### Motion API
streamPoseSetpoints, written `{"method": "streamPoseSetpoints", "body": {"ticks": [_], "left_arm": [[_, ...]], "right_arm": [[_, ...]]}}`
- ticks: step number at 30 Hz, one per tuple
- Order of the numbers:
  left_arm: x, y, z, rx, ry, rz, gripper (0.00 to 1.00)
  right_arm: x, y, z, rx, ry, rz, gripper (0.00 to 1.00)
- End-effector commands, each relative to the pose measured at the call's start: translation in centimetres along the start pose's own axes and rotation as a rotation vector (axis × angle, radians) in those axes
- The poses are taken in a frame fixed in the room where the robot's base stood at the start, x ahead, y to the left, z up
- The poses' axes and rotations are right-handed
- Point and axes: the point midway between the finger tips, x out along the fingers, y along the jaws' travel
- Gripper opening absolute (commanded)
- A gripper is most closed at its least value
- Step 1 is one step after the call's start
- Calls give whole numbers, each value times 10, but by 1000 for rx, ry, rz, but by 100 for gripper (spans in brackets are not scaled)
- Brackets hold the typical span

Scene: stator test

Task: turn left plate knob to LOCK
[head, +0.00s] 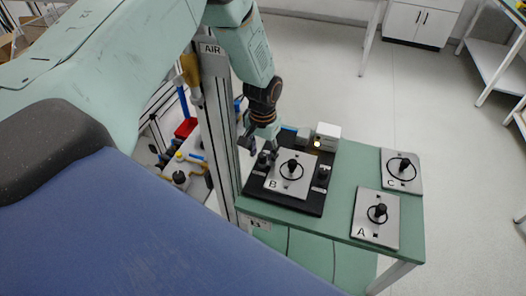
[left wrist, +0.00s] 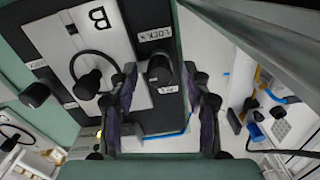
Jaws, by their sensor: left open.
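The left plate knob (head: 263,160) is a black knob on the black base (head: 300,205), at the left of plate B (head: 272,184). In the left wrist view the knob (left wrist: 159,68) stands between the fingertips of my left gripper (left wrist: 160,76). The gripper is open, with a finger on each side; contact is not clear. A LOCK label (left wrist: 155,34) lies above the knob, and another label (left wrist: 168,90) below is hard to read. In the head view my left gripper (head: 257,142) is just above and behind the knob. My right gripper is not in view.
The right plate knob (head: 323,173) is across plate B. Plates A (head: 366,231) and C (head: 392,181) lie on the green table (head: 335,215). A small white box (head: 327,132) stands behind the base. A metal post (head: 219,130) rises at the left.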

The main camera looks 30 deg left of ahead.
Motion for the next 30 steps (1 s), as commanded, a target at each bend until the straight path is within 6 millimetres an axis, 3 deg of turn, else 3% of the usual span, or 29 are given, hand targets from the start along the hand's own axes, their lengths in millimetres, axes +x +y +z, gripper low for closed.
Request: {"method": "streamPoseSetpoints", "body": {"ticks": [7,21,30], "left_arm": [[-17,0,-1,-1,3,1,48],[-104,0,-1,0,3,1,48],[-120,0,0,0,-1,0,48]], "right_arm": [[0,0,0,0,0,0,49],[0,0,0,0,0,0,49],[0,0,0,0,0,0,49]]}}
